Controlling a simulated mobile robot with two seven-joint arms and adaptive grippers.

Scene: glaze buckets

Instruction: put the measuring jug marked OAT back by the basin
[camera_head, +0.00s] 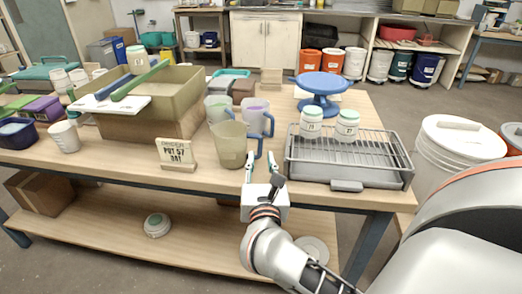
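A translucent olive jug (228,146) stands at the table's front, its blue handle at its right. Behind it stand a clear jug (217,108) and another with a purple tint (255,118) and a blue handle. I cannot read a mark on any jug, so I cannot tell which is OAT. My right gripper (261,163) is open and empty, in front of the olive jug's handle, fingers pointing away. My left gripper is not in view.
A grey tray with a wire rack (345,171) holds two white jars (311,122) just right of the gripper. A blue turntable (320,88) stands behind it. Purple and blue tubs (40,109) and cups crowd the left. Clear table lies between card and olive jug.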

